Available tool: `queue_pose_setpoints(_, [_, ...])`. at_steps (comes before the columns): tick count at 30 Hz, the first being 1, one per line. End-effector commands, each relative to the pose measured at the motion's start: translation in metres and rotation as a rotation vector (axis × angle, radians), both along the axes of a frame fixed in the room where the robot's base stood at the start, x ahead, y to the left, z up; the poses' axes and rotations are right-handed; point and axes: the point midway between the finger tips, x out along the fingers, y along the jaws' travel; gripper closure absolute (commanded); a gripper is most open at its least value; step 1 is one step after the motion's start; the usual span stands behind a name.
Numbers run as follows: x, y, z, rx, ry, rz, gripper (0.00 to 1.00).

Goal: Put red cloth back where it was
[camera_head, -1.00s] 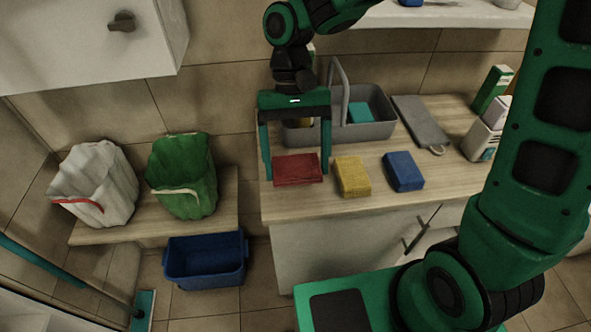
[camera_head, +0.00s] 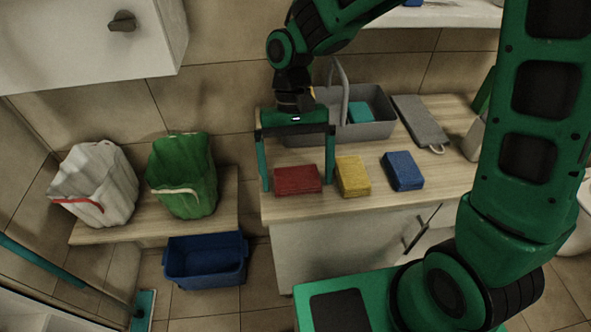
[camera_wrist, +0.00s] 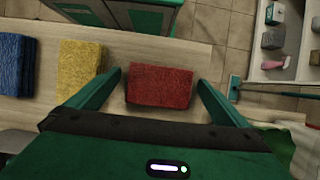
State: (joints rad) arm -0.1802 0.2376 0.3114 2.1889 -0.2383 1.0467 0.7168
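The red cloth (camera_head: 297,180), a folded block, lies flat on the wooden counter (camera_head: 300,207) near its front left corner. It is left of a yellow cloth (camera_head: 353,176) and a blue cloth (camera_head: 403,171). My gripper (camera_head: 298,186) is above the red cloth, pointing down, with one finger on each side. In the wrist view the red cloth (camera_wrist: 160,86) sits between the two spread fingers of my gripper (camera_wrist: 160,80), with gaps on both sides. My gripper is open and empty.

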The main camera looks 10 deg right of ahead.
Motion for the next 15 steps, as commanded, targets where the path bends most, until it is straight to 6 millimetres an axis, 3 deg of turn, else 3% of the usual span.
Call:
queue_pose_setpoints(8, [0.0,0.0,0.002,0.0,-0.001,0.0,0.01])
queue_pose_setpoints(15, [0.013,0.0,0.029,0.002,-0.004,-0.001,0.01])
